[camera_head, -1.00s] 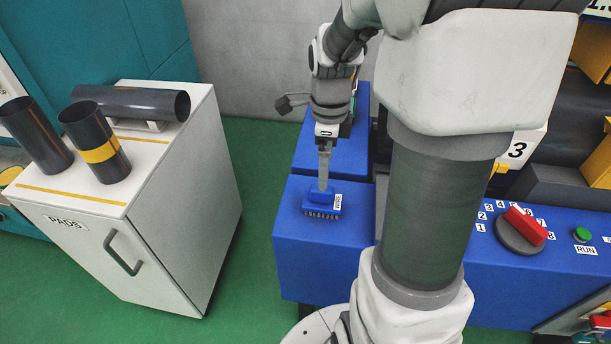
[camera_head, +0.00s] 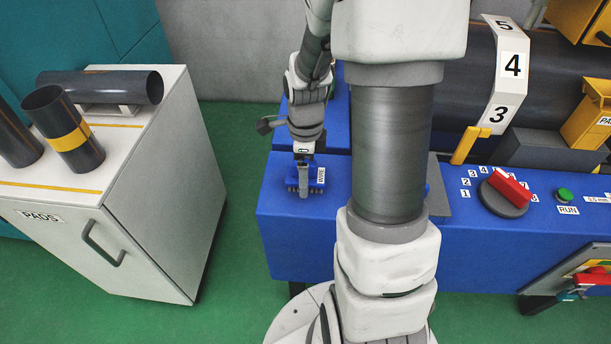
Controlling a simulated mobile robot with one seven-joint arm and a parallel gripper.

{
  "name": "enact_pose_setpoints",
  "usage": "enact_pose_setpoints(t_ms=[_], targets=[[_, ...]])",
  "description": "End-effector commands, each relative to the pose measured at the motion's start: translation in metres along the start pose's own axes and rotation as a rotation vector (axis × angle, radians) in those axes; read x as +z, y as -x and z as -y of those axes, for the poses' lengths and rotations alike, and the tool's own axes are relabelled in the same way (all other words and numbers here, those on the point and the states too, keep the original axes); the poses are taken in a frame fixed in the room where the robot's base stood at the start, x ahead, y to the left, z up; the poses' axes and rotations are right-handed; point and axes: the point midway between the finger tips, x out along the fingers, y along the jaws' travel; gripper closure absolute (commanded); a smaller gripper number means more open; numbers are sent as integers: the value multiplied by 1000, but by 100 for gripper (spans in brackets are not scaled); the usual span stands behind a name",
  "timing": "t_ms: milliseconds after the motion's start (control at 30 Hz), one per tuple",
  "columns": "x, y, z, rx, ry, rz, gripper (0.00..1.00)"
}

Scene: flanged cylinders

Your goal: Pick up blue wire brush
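The blue wire brush (camera_head: 319,177) lies on the blue machine top, left of my arm, with a white label on its right side. My gripper (camera_head: 303,188) points down at the brush, and its finger overlaps the brush's left-middle part in the picture. From this angle only one finger profile shows, so I cannot tell whether the fingers are open or shut, or whether they touch the brush.
A white cabinet (camera_head: 150,215) marked PADS stands to the left, with dark pipes (camera_head: 100,87) on top. My arm hides the machine's middle.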

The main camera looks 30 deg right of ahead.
Motion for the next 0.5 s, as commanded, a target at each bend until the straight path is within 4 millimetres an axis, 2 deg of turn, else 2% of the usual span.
enact_pose_setpoints(t_ms=[67, 500], targets=[[0, 0, 0, 0, 0, 0, 0], [0, 1, 0, 0, 0, 0, 77]])
